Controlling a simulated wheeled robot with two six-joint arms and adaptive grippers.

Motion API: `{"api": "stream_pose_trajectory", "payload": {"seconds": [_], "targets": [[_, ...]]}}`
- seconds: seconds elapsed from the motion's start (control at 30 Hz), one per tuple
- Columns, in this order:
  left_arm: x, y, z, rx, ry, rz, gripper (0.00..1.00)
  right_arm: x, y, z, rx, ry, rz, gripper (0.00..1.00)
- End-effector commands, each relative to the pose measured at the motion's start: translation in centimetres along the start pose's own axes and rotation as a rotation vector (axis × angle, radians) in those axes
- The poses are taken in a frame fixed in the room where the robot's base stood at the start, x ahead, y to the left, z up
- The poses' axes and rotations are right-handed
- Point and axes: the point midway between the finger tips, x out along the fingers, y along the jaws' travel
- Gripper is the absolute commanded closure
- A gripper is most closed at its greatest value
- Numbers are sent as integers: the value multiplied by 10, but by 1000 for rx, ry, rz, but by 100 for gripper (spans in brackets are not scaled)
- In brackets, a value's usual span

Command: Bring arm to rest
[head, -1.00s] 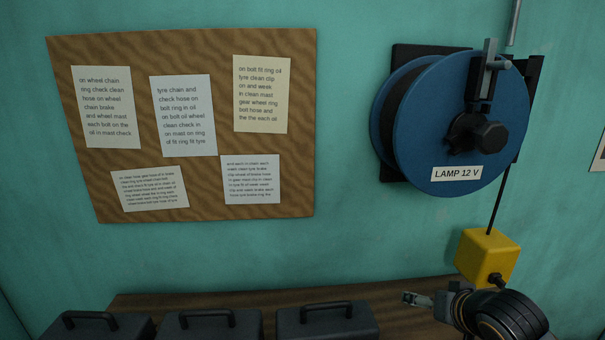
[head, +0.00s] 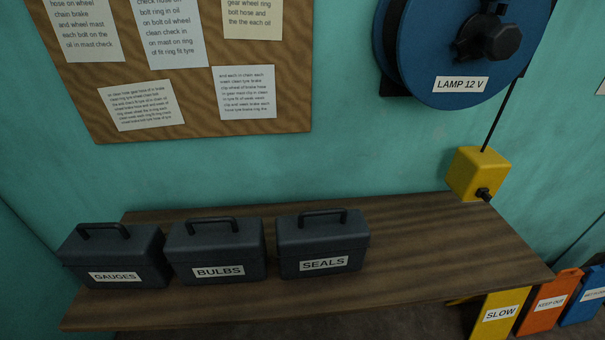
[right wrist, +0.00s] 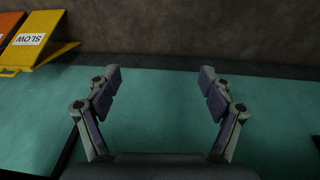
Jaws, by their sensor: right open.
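My right gripper (right wrist: 160,88) shows in the right wrist view with its two fingers spread wide apart. Nothing is between the fingers. A teal surface and a dark grey-brown surface lie beyond them, and the fingers touch nothing that I can see. In the head view neither gripper shows. My left gripper is in no view now.
A wooden bench (head: 430,240) holds three dark boxes labelled GAUGES (head: 115,255), BULBS (head: 215,250) and SEALS (head: 322,243). A yellow block (head: 478,172) hangs below the blue LAMP 12 V reel (head: 450,50). A yellow SLOW sign (head: 497,315) stands at lower right.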

Motion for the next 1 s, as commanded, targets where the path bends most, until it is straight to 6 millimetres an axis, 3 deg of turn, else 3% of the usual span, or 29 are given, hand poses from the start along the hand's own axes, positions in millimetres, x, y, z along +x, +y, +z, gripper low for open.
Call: {"api": "stream_pose_trajectory", "payload": {"seconds": [0.03, 0.1, 0.2, 0.3, 0.4, 0.5, 0.63, 1.0], "targets": [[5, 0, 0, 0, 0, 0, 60, 35, -1, 23, 4, -26, -1, 18], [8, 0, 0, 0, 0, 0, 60, 78, -2, 57, 8, -48, -3, 18], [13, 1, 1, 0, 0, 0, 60, 130, -5, 115, 15, -79, -6, 18], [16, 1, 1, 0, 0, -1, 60, 162, -9, 173, 21, -106, -9, 18], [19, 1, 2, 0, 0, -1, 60, 177, -12, 218, 25, -123, -11, 18], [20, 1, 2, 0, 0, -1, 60, 183, -15, 246, 27, -133, -13, 18], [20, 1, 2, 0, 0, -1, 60, 184, -16, 259, 28, -137, -14, 18], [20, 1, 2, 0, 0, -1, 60, 183, -16, 260, 28, -138, -13, 18]]}}
